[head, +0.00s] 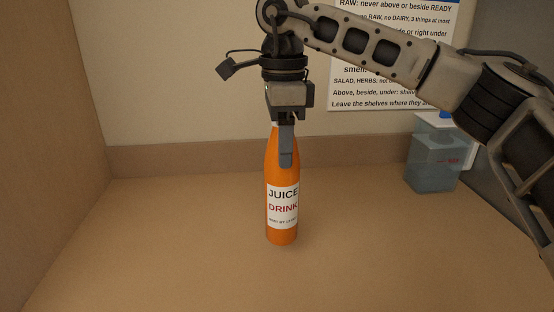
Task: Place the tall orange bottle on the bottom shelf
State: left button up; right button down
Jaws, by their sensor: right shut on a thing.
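The tall orange bottle (282,165) stands upright, or hangs just above the tan surface, near the middle of the head view. Its white label reads "JUICE DRINK". My right gripper (286,150) comes down on it from above and is shut on its upper part. One grey finger shows in front of the bottle; the other is hidden behind it. I cannot tell whether the bottle's base touches the surface. My left gripper is not in view. No shelf that I can make out as the bottom shelf shows.
A translucent blue-grey container (433,160) stands at the back right, partly behind my right arm. A printed notice (390,90) hangs on the back wall. A tan side wall (50,150) bounds the left. The surface (160,250) around the bottle is clear.

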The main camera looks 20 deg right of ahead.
aim_at(282, 182)
jog(key=shift+w+a+f, duration=0.25)
jog(key=shift+w+f, duration=0.4)
jog(key=shift+f, duration=1.65)
jog(key=c, duration=0.6)
grip_release()
jog(key=shift+f, duration=0.1)
jog(key=shift+c, duration=0.2)
